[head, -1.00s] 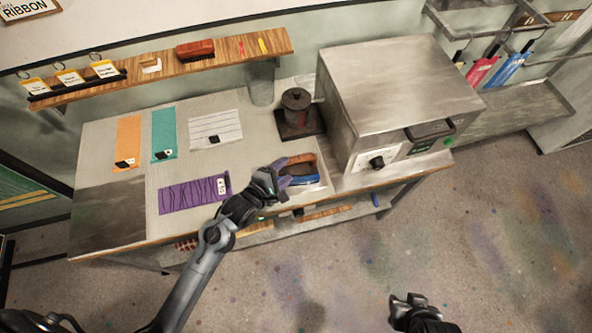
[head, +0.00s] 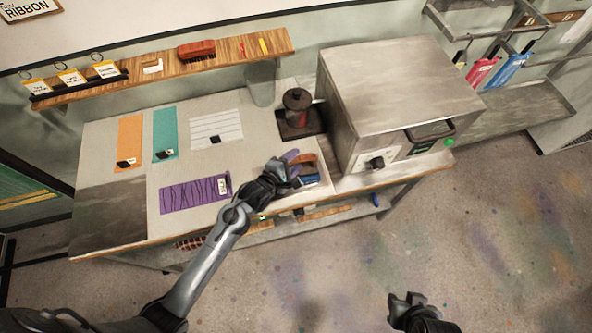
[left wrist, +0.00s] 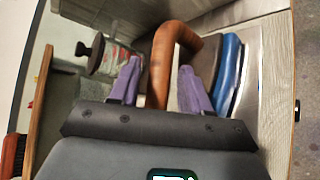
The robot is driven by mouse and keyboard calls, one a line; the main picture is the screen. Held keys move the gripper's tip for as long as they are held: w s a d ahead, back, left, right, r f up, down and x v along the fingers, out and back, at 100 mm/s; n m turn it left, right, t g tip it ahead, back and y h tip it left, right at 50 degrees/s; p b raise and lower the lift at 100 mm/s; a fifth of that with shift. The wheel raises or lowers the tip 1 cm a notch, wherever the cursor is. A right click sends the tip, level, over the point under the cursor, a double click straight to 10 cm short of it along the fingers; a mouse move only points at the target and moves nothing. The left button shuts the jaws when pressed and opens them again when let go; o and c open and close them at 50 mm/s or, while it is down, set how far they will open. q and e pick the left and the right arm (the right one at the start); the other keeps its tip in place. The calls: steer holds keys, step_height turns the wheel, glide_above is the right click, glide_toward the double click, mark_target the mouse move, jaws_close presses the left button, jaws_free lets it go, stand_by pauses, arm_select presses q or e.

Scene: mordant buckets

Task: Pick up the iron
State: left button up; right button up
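The iron has a brown handle and a blue body. In the left wrist view its brown handle (left wrist: 172,50) curves up between my two purple fingertips, and its blue body (left wrist: 229,70) lies to the right. My left gripper (left wrist: 152,85) is open, with one finger on each side of the handle and gaps showing. In the head view the iron (head: 311,172) sits at the table's front right, partly hidden behind my left gripper (head: 291,164). My right gripper (head: 405,303) is low at the lower right, over the floor, far from the iron; its fingers are too unclear to judge.
A metal box oven (head: 400,90) stands right of the iron. A dark pot (head: 297,108) on a dark base stands behind it. Purple (head: 190,194), teal (head: 165,130) and orange (head: 129,138) cloth strips lie on the table (head: 110,215). A wooden shelf (head: 225,55) runs along the wall.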

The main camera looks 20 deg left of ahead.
arm_select(q)
jaws_close()
stand_by(1.1)
steer(key=shift+r, duration=0.2)
